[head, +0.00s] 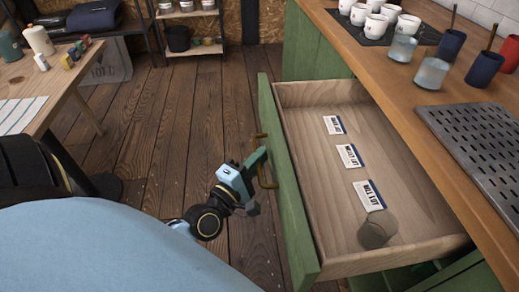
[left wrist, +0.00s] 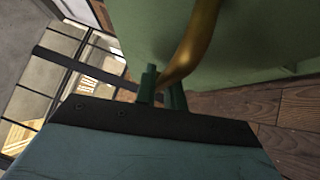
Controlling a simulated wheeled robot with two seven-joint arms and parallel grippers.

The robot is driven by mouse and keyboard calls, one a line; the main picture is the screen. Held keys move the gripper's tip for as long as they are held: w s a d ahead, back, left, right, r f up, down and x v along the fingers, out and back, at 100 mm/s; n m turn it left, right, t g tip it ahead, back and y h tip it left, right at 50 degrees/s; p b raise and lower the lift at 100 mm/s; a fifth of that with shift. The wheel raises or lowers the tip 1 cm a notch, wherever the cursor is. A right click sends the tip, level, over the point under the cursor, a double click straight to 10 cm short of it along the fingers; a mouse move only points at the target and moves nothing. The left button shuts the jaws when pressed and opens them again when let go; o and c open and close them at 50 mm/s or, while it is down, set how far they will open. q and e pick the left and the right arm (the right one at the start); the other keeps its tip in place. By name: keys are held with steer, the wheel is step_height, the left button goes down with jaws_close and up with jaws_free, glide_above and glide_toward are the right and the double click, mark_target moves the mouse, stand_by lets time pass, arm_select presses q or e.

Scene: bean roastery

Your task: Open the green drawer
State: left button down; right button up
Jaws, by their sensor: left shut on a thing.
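The green drawer (head: 284,190) stands pulled far out of the counter, its wooden inside showing. Inside lie several white-and-blue labelled cards (head: 368,196) and a grey-brown cylindrical object (head: 378,232) near the front right corner. A brass handle (head: 266,172) is on the outer face of the drawer front. My left gripper (head: 260,158) is at that handle, shut on it. In the left wrist view the brass handle (left wrist: 193,45) passes between the fingers (left wrist: 163,88), close to the green front. My right gripper is not in view.
The wooden counter (head: 405,75) above holds white cups (head: 376,27), glasses, dark cups and a perforated metal tray (head: 480,140). A table (head: 60,85) with small items stands at the left. Shelves stand at the back. The plank floor between is clear.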

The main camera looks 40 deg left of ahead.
arm_select(q)
steer(key=shift+s+a, duration=0.1)
steer(key=shift+s, duration=0.05)
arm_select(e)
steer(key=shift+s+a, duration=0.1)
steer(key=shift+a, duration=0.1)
arm_select(q)
steer(key=c, duration=1.5)
jaws_free()
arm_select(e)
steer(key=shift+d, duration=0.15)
